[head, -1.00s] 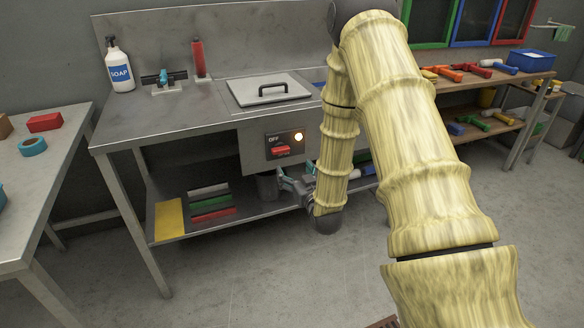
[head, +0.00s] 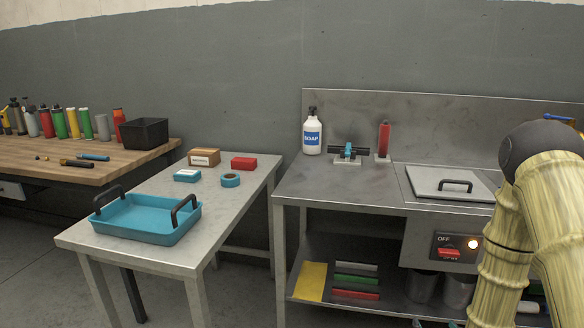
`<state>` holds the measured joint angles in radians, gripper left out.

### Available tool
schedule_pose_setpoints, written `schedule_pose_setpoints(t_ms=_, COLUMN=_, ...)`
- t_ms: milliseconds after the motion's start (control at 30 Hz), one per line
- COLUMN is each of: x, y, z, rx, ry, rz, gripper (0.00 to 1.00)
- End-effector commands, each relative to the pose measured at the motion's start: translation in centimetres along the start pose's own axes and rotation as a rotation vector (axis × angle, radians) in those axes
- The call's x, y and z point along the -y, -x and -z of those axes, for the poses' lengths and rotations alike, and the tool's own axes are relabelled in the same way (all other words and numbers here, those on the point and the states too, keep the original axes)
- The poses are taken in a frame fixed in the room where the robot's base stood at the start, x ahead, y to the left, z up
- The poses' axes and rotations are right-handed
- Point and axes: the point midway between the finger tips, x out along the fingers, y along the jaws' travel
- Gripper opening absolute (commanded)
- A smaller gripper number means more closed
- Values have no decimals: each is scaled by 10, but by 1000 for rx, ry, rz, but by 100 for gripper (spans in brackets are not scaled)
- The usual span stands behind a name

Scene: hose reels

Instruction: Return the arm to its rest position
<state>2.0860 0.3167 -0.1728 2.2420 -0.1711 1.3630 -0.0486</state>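My arm (head: 559,210), with a yellow bamboo-like surface and a dark rounded joint, fills the right edge of the head view. It is bent, and its lower link runs down in front of the steel sink bench (head: 340,195). My gripper cannot be made out; the lower end of the arm runs out of the bottom of the picture. Whether it holds anything is hidden.
The bench has a lidded basin (head: 430,184), a soap bottle (head: 312,138) and a switch box (head: 455,247) with a lit lamp. A steel table (head: 90,237) with a blue tray (head: 130,235) stands left. Grey floor lies in front.

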Motion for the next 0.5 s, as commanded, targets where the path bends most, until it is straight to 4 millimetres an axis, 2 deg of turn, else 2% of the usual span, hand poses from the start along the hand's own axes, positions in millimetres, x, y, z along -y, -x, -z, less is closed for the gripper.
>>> schedule_pose_setpoints(t_ms=33, x=13, y=8, z=-28, rx=77, ry=5, rz=14, gripper=80)
schedule_pose_setpoints(t_ms=100, x=28, y=21, z=-64, rx=180, ry=11, rz=27, gripper=80)
schedule_pose_setpoints(t_ms=267, x=58, y=61, z=-142, rx=413, ry=25, rz=53, gripper=80)
schedule_pose_setpoints(t_ms=400, x=81, y=108, z=-204, rx=617, ry=42, rz=71, gripper=80)
schedule_pose_setpoints(t_ms=500, x=94, y=146, z=-244, rx=757, ry=56, rz=82, gripper=80)
